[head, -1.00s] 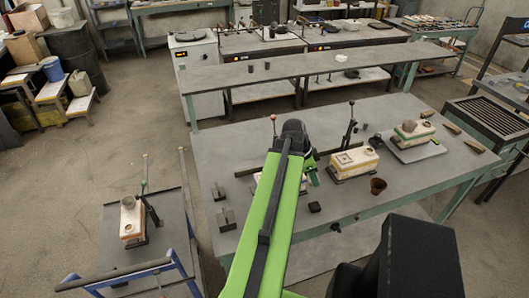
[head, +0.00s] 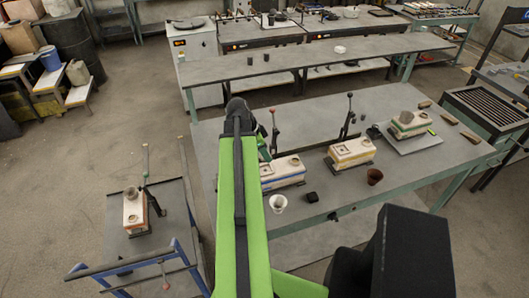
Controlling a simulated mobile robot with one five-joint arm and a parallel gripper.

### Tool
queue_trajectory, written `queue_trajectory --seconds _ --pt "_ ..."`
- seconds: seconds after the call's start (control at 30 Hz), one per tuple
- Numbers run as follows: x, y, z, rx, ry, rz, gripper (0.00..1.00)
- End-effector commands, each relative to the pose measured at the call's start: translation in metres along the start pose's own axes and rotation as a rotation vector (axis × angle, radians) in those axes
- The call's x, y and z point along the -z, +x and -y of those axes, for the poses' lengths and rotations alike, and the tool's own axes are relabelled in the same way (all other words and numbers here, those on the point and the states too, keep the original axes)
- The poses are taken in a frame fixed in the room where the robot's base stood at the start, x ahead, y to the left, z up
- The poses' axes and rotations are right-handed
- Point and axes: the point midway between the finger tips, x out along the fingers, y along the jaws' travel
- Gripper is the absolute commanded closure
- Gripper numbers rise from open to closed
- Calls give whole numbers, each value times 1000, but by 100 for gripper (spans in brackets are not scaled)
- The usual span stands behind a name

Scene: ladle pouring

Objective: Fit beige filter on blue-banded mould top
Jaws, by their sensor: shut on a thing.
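The blue-banded mould (head: 284,178) is a pale block with a blue stripe along its lower side. It sits on the near table, just right of my green arm, which covers its left end. My gripper (head: 266,154) is dark green and small, at the arm's far end, over or just behind the mould's left part. It is shut, apparently on the beige filter, but the fingertips and the held piece are too small and hidden to make out. I see no beige filter lying elsewhere. I cannot tell whether the held piece touches the mould.
A yellow-banded mould (head: 351,153) stands to the right, a green-banded one (head: 408,126) further right. A clamp with a red knob (head: 273,128) rises by my gripper.

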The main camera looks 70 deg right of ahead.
Motion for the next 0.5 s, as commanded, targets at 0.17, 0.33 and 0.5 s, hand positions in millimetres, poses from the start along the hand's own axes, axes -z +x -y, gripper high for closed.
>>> queue_trajectory --seconds 0.17,0.33,0.5 --pt "-10 26 0 0 0 0 100" --pt "-17 41 0 0 0 0 100" --pt "-19 46 0 0 -1 0 100"
